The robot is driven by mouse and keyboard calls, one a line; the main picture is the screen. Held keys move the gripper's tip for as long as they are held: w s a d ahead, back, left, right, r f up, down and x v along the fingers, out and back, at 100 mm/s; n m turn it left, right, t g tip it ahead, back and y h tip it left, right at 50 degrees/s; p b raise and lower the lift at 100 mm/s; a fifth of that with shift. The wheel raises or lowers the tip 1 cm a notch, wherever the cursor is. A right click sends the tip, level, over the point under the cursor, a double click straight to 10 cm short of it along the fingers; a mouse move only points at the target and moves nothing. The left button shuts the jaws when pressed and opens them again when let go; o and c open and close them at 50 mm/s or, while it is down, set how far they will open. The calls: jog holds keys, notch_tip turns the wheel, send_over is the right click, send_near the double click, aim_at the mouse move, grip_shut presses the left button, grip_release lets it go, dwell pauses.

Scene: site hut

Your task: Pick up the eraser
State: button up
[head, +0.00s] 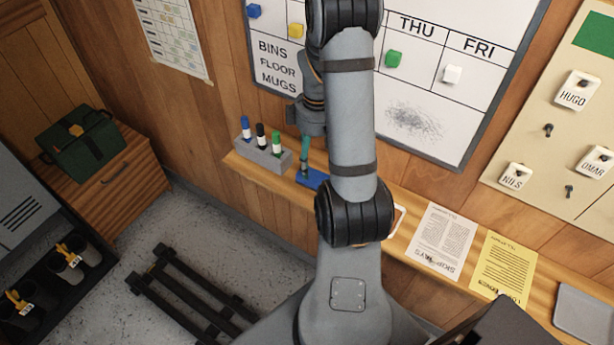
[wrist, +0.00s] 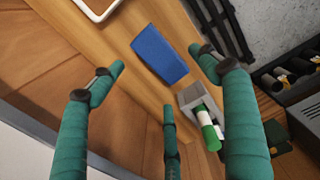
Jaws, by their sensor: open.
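The eraser (head: 314,180) is a blue block lying on the narrow wooden shelf under the whiteboard, partly hidden by my arm in the head view. In the wrist view the eraser (wrist: 160,56) lies beyond the fingertips, near the middle top. My gripper (wrist: 163,76) has green-wrapped fingers spread apart with nothing between them. In the head view my gripper (head: 304,162) is just above the eraser's left end, mostly hidden behind my arm. I cannot tell the exact gap between fingertips and eraser.
A grey holder (head: 263,158) with blue, black and green markers stands just left of the eraser, close to one finger in the wrist view. Papers (head: 444,240) lie farther right. The whiteboard (head: 425,110) rises behind.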

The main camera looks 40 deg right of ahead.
aim_at(317, 174)
jog(key=f, duration=0.2)
jog(key=f+p, duration=0.1)
jog(key=f, duration=0.3)
jog(key=shift+s+d+f, duration=0.25)
jog(key=shift+w+f, duration=0.1)
jog(key=shift+f, duration=0.35)
jog(key=c, duration=0.3)
jog(key=c, duration=0.9)
